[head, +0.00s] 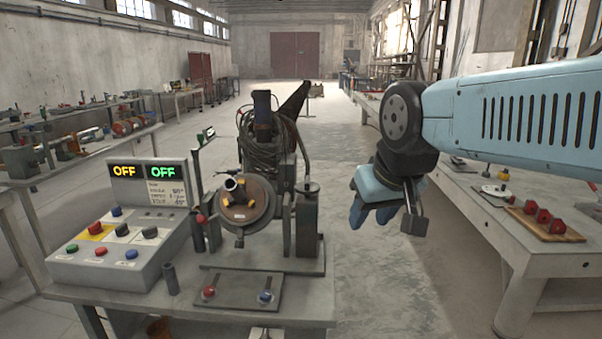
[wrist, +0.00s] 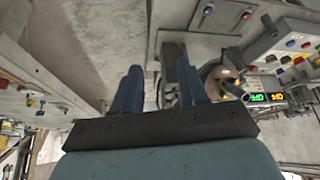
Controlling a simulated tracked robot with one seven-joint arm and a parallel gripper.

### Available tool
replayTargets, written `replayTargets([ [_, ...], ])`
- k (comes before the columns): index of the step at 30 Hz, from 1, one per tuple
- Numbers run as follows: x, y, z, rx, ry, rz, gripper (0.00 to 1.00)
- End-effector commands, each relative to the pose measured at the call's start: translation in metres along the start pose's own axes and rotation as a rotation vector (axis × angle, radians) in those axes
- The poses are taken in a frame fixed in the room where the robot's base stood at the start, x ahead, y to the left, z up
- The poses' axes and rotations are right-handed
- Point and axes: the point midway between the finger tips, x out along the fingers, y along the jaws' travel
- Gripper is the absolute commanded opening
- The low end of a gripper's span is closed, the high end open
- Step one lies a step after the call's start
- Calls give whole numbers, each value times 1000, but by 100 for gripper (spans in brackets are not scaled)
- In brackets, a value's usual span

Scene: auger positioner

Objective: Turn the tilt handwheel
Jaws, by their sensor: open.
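The auger positioner (head: 306,225) stands on the grey table in the head view, with a brown round plate (head: 262,197) facing me and a coiled cable behind it. A red knob (head: 200,218) shows at the left of the plate. I cannot tell for sure which part is the tilt handwheel. My gripper (head: 372,218) hangs right of the positioner, past the table's right edge, pointing down and apart from it. In the wrist view my gripper (wrist: 158,72) is open with nothing between its two blue fingers. The positioner's round plate (wrist: 213,76) shows partly behind the right finger.
A control box (head: 115,240) with several buttons and two displays reading OFF stands at the table's left. A small plate (head: 238,293) with a red and a blue button lies in front. A side bench (head: 535,230) with red parts is at right. Clear floor lies between.

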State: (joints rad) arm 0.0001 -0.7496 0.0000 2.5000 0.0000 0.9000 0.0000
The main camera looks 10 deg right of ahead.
Motion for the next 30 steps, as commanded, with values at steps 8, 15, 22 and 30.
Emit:
replayTargets([
  [8, 0, 0, 0, 0, 1, 0, 43],
  [15, -1, 0, -4, 20, -4, -3, 56],
  [22, -4, -3, -49, 263, -68, -25, 78],
  [30, 6, 2, -132, 722, -193, -45, 96],
])
